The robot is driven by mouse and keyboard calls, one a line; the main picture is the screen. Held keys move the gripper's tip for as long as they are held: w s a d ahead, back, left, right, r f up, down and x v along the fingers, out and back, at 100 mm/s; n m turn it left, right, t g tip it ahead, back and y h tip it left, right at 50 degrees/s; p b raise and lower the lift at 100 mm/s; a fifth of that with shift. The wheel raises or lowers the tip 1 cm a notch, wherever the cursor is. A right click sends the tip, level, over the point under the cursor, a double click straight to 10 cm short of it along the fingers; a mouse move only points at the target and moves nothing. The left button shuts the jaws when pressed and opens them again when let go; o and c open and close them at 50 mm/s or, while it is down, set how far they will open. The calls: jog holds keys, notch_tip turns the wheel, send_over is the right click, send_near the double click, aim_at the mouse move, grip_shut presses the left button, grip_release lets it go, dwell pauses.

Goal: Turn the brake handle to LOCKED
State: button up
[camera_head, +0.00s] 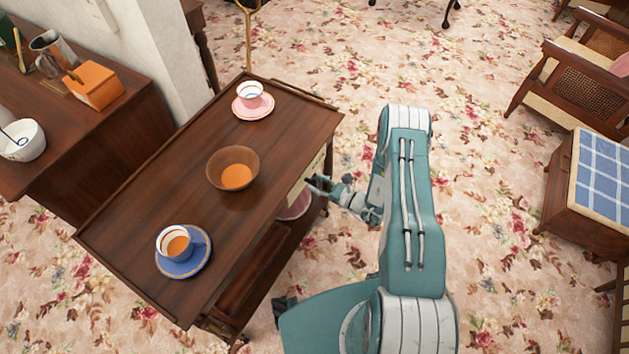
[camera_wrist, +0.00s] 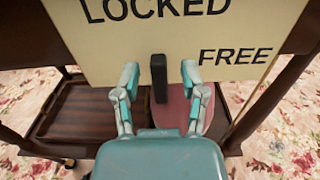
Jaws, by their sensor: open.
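The brake handle (camera_wrist: 159,80) is a dark upright bar in the wrist view, in front of a cream panel (camera_wrist: 110,55) on the trolley's side. LOCKED is printed above the bar and FREE to its upper right. I cannot tell which label the handle is set to. My gripper (camera_wrist: 160,74) is open, with one finger on each side of the bar and a gap to both. In the head view my gripper (camera_head: 318,184) is at the trolley's right side by the panel (camera_head: 312,172); the handle cannot be made out there.
A sideboard (camera_head: 115,130) stands at left. Armchair (camera_head: 570,65) and checked stool (camera_head: 590,185) stand right. Floral carpet lies open behind.

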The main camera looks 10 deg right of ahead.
jog(key=shift+w+a, duration=0.45)
grip_shut()
